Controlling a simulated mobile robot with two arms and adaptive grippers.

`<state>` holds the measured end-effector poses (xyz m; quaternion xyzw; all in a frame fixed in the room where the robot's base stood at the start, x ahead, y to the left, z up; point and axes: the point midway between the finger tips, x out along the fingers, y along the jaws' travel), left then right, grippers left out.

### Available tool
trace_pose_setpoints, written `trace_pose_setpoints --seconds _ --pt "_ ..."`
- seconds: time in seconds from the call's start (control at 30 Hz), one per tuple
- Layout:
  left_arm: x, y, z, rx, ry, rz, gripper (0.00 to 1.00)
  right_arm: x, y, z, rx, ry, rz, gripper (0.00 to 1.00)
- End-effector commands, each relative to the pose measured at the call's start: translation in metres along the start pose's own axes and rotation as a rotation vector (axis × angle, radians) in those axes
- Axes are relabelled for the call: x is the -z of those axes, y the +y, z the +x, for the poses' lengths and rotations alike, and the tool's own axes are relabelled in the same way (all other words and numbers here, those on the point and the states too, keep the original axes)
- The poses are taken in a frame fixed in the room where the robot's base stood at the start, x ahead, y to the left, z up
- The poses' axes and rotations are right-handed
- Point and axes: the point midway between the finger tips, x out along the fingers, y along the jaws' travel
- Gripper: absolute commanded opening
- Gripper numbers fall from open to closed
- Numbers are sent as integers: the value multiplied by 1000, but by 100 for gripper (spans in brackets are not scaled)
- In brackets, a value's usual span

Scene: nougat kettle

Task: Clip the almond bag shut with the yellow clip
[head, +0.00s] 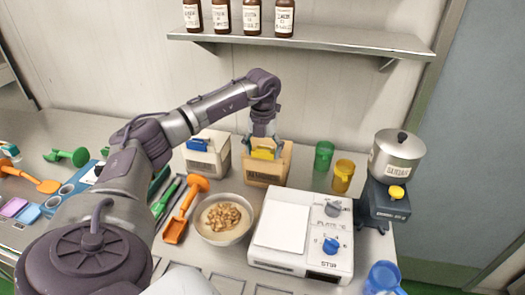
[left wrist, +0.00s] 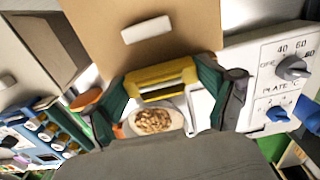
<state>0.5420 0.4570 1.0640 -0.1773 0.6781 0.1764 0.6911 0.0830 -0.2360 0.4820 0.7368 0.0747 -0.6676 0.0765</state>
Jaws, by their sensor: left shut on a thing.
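The almond bag (head: 268,172) is a tan box-shaped bag with a dark label, standing upright on the counter behind the bowl. My left gripper (head: 264,142) reaches down to its top from above. It is shut on the yellow clip (head: 263,154), which sits at the bag's upper edge. In the left wrist view the yellow clip (left wrist: 161,78) lies between my two green-dark fingertips (left wrist: 168,88), close against a large tan surface (left wrist: 140,28). I cannot tell whether the clip grips the bag's top. My right gripper is not in view.
A white bag (head: 207,160) with a blue clip stands left of the almond bag. A bowl of nuts (head: 224,218), a hot plate (head: 300,235) and an orange scoop (head: 184,212) are in front. Green (head: 324,155) and yellow (head: 343,175) cups and a kettle (head: 397,155) stand right.

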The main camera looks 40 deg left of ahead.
Motion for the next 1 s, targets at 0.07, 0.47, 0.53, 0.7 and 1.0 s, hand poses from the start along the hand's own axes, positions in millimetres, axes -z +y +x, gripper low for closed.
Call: trace_pose_setpoints --seconds 0.07,0.47,0.53,0.7,1.0 --pt "5 -1 13 -9 21 6 46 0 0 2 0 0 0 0" --pt "5 -1 12 -9 21 6 100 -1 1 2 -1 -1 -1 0" --pt "5 -1 12 -9 20 6 100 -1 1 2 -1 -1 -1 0" --pt "5 0 11 -10 19 5 100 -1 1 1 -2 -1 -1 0" --pt "3 0 -3 -9 14 3 100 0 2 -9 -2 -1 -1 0"
